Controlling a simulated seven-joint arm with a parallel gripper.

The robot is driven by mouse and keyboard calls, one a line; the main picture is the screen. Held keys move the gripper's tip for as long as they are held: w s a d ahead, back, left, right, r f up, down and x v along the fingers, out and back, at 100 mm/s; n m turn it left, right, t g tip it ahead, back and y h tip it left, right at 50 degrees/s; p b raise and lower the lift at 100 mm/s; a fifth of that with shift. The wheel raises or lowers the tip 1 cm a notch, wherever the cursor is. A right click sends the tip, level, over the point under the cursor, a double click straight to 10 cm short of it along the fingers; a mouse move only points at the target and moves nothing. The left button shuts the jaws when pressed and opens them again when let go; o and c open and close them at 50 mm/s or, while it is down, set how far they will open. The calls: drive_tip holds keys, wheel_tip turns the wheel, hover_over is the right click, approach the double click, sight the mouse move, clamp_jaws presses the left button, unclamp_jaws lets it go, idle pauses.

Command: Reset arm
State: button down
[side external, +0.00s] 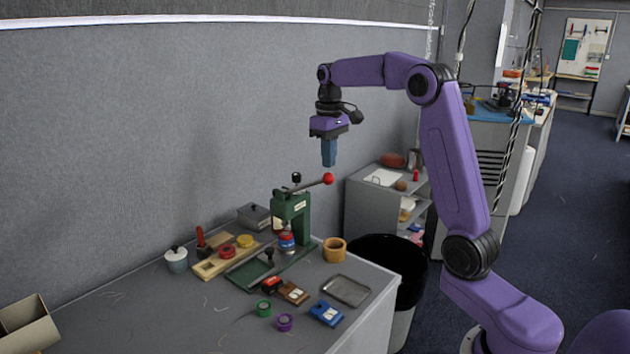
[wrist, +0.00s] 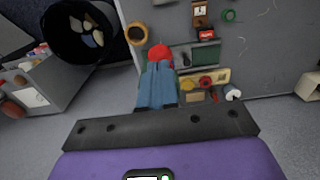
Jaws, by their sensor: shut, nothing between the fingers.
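My purple arm is raised over the far end of the grey table (side external: 200,325). My gripper (side external: 329,164) points down, its blue fingers together and empty. It hangs in the air just above the red ball knob (side external: 328,179) on the lever of a green press (side external: 291,215). In the wrist view my gripper (wrist: 160,65) is seen from behind, its fingers closed side by side. The red knob (wrist: 161,54) shows just beyond the fingertips, which partly cover it. I cannot tell for certain whether they touch, but a small gap shows from the side.
A black bin (side external: 392,262) stands off the table's right end. The air around my arm is clear.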

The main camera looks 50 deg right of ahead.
drive_tip(key=shift+r, duration=0.1)
idle(0.3)
drive_tip(key=s+a+f+n, duration=0.25)
drive_tip(key=s+a, duration=0.35)
drive_tip(key=a, duration=0.4)
drive_tip(key=s+a+f+n, duration=0.1)
drive_tip(key=s+a+n, duration=0.4)
drive_tip(key=a, duration=0.4)
drive_tip(key=s+a+f+n, duration=0.1)
drive_tip(key=s+f+n, duration=0.1)
drive_tip(key=s, duration=0.9)
drive_tip(key=s+a+f+n, duration=0.1)
drive_tip(key=s+f+n, duration=0.2)
drive_tip(key=s, duration=0.9)
drive_tip(key=shift+a+f, duration=0.15)
drive_tip(key=shift+f, duration=0.8)
